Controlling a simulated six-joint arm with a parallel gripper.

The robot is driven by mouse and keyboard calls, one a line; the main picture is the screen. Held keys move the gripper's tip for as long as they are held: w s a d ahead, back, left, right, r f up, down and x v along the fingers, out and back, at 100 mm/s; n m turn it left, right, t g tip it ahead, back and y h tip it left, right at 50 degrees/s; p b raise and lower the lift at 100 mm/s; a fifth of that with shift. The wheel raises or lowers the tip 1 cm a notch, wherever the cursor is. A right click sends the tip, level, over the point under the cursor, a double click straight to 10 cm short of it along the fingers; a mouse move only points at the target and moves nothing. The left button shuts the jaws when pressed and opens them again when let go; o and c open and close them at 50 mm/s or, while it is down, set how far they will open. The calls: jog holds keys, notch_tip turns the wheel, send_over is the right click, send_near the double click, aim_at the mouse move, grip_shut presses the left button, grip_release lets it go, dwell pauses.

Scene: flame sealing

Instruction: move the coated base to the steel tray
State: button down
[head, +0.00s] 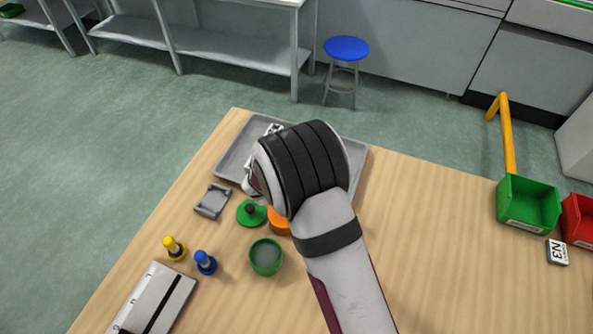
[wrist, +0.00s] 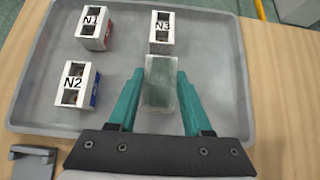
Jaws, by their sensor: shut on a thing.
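My gripper (wrist: 162,105) has teal fingers and is shut on a translucent grey-green block (wrist: 161,82), which I take to be the coated base. In the wrist view the block is over the steel tray (wrist: 215,65). I cannot tell whether it touches the tray floor. In the head view the tray (head: 232,150) is at the table's far left, and my wrist hides the gripper and held block.
Nearer on the table are a grey square fixture (head: 213,201), a green disc with a dark knob (head: 250,214), a green cup (head: 266,258), and yellow (head: 173,247) and blue (head: 205,263) pegs. Green (head: 528,205) and red (head: 580,220) bins stand right.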

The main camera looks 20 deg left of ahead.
jog(key=shift+f, duration=1.45)
jog(key=shift+f, duration=0.15)
jog(key=shift+c, duration=1.7)
grip_release()
